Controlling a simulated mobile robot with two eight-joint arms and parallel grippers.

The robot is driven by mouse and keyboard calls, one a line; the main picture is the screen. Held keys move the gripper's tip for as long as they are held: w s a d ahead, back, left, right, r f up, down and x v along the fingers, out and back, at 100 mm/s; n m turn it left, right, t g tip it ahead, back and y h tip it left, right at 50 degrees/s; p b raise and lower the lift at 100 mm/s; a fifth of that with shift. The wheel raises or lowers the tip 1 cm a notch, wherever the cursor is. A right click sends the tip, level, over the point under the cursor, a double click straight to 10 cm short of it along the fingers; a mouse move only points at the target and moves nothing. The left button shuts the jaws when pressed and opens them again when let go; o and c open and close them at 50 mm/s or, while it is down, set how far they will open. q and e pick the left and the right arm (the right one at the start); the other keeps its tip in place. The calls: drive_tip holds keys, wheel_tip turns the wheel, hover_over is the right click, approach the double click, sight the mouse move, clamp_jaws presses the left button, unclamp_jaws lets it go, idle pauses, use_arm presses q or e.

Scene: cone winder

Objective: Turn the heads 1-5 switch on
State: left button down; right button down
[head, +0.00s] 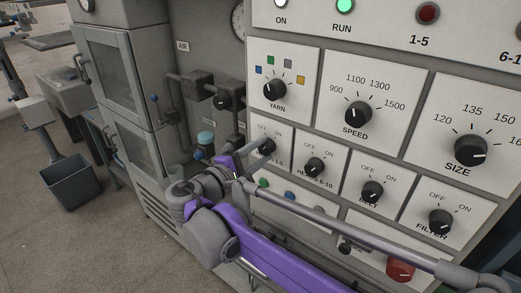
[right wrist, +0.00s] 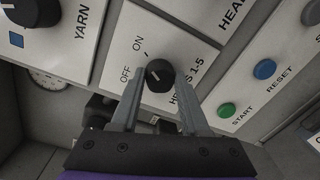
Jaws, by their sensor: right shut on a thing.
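The heads 1-5 switch is a black rotary knob (right wrist: 160,75) on a white plate with OFF and ON marks. In the right wrist view it sits between the two fingers of my right gripper (right wrist: 158,95), which is shut on it. A small pale mark shows on the knob, but I cannot tell for sure which label it points to. In the head view my right gripper (head: 262,148) reaches the plate from the left and covers part of its label. The 1-5 lamp (head: 428,13) at the top is dark red. My left gripper is not in view.
The heads 6-10 knob (head: 314,167) is close on the right, with the belt knob (head: 372,191) beyond it. The yarn knob (head: 274,89) is above. A green start button (right wrist: 227,110) and blue reset button (right wrist: 265,69) are nearby. The run lamp (head: 344,5) glows green.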

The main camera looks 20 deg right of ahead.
idle(0.3)
drive_tip(key=shift+c, duration=2)
unclamp_jaws()
drive_tip(key=b+v, duration=0.1)
drive_tip(key=v, duration=1)
drive_tip(key=shift+w, duration=0.1)
